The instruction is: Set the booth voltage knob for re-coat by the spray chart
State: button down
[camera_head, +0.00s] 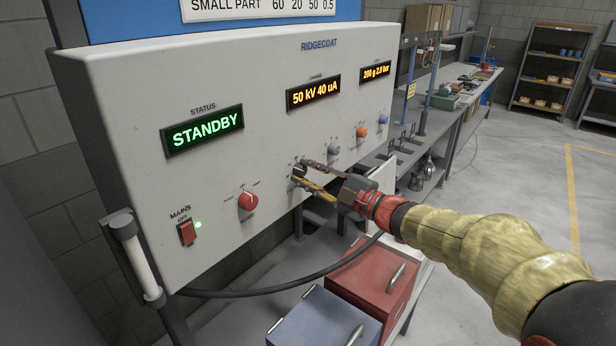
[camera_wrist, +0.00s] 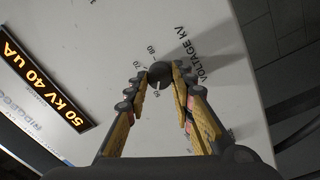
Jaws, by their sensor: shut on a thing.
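The charge display (camera_head: 314,93) reads 50 kV 40 uA and also shows in the wrist view (camera_wrist: 42,83). The spray chart (camera_head: 258,8) is cut off at the top; only the row SMALL PART 60 20 50 0.5 shows.
The booth panel (camera_head: 240,80) also has a STANDBY display (camera_head: 203,131), a red mains switch (camera_head: 187,232), a red mode knob (camera_head: 248,201), and grey, orange and blue knobs to the right. A red drawer box (camera_head: 385,275) and a blue-grey box (camera_head: 325,318) stand below.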

jog(key=c, duration=1.5)
grip_release()
jog(key=v, duration=1.2)
jog(key=shift+f, duration=0.15)
